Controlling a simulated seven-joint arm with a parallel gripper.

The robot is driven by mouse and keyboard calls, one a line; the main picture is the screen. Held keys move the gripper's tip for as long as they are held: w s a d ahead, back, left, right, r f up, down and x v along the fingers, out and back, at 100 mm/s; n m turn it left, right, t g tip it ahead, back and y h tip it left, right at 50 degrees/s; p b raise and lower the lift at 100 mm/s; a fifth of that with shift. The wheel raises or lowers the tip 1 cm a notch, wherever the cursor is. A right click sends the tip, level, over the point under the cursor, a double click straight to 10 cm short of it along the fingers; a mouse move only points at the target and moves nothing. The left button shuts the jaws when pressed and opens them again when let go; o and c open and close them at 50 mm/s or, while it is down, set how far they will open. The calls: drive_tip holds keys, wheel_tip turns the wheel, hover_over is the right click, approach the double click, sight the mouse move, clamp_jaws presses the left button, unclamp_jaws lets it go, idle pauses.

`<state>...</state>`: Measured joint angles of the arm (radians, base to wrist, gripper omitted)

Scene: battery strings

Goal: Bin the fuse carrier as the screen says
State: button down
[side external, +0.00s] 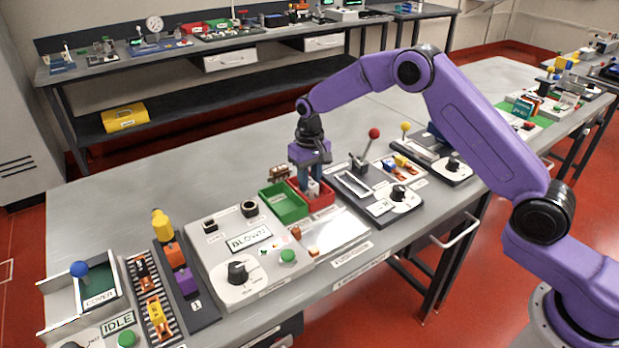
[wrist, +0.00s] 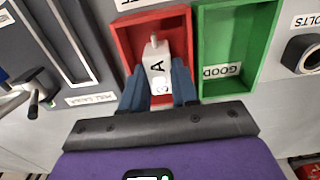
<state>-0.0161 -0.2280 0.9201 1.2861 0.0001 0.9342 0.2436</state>
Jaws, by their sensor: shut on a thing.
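The white fuse carrier (wrist: 157,62), marked "A", is between the blue fingers of my gripper (wrist: 158,86) in the wrist view. My gripper (side external: 311,184) is shut on it, pointing down at the red bin (wrist: 122,52). The carrier's far end lies within the red bin's outline; I cannot tell whether it touches the floor. In the side external view the red bin (side external: 328,198) is partly hidden by my gripper. The green bin (side external: 283,207) stands beside it, empty and labelled "GOOD" in the wrist view (wrist: 235,45). The screen (side external: 250,239) reads "BLOWN".
A tester panel with a black knob (side external: 238,271) and green button (side external: 288,256) lies left of the bins. Right of them is a panel with a red-balled lever (side external: 373,133). A white plate (side external: 335,235) lies in front. The bench behind the bins is mostly clear.

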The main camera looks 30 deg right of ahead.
drive_tip(key=c, duration=0.8)
unclamp_jaws()
drive_tip(key=shift+f, duration=0.1)
wheel_tip(320, 180, up, 18)
drive_tip(key=shift+f, duration=0.25)
drive_tip(key=shift+s, duration=0.1)
